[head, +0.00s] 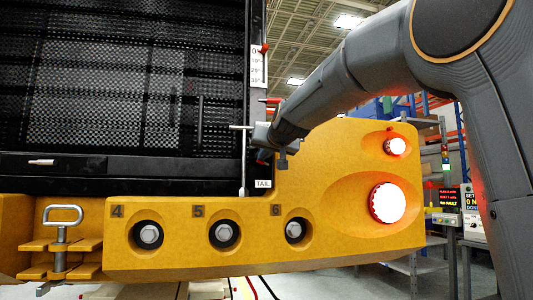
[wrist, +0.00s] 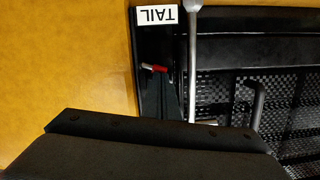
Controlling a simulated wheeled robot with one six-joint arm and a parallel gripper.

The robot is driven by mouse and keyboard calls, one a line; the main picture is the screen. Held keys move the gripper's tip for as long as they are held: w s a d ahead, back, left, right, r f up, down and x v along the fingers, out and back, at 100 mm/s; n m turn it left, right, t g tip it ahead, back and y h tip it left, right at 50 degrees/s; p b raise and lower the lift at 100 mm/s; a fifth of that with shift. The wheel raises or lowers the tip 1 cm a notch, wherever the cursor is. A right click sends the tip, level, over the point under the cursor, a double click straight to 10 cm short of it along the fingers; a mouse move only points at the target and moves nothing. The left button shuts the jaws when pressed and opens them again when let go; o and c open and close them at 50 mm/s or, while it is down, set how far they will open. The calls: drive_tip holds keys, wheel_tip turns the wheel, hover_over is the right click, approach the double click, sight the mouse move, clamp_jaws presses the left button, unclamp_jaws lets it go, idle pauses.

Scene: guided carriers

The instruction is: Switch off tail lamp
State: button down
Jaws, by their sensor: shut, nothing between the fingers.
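The tail lamp is lit: a large round red-rimmed lamp (head: 387,203) glows on the yellow housing, with a smaller lit lamp (head: 395,146) above it. A white TAIL label (head: 263,183) sits on the black post; it also shows upside down in the wrist view (wrist: 157,16). Beside it in the wrist view is a small red-tipped toggle lever (wrist: 154,68), pointing left. In the head view my gripper mostly covers that lever. My gripper (head: 281,160) is shut and empty, just above the label. In the wrist view its dark body (wrist: 150,135) fills the bottom, apart from the lever.
A pale vertical rod (head: 243,165) with a crossbar stands close left of my gripper. The yellow housing (head: 180,265) carries several bolts in recesses. A black mesh panel (head: 110,110) fills the left. A clamp pin (head: 60,235) is at lower left. A status display (head: 449,198) stands at right.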

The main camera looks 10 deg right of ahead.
drive_tip(key=shift+a+f, duration=0.25)
drive_tip(key=shift+f, duration=0.05)
idle(0.5)
drive_tip(key=shift+a+f+n+h+b, duration=0.1)
drive_tip(key=shift+n+h+b, duration=0.15)
drive_tip(key=shift+n, duration=0.45)
drive_tip(key=shift+a+f+n+h+b, duration=0.15)
drive_tip(key=shift+n+h, duration=0.2)
drive_tip(key=shift+n, duration=0.35)
drive_tip(key=shift+a+f+n+h+b, duration=0.1)
drive_tip(key=shift+f+n+h+b, duration=0.15)
drive_tip(key=shift+n+b, duration=0.95)
drive_tip(key=shift+f+n+h+b, duration=0.15)
drive_tip(key=shift+f+n+b, duration=0.2)
drive_tip(key=shift+b, duration=1.5)
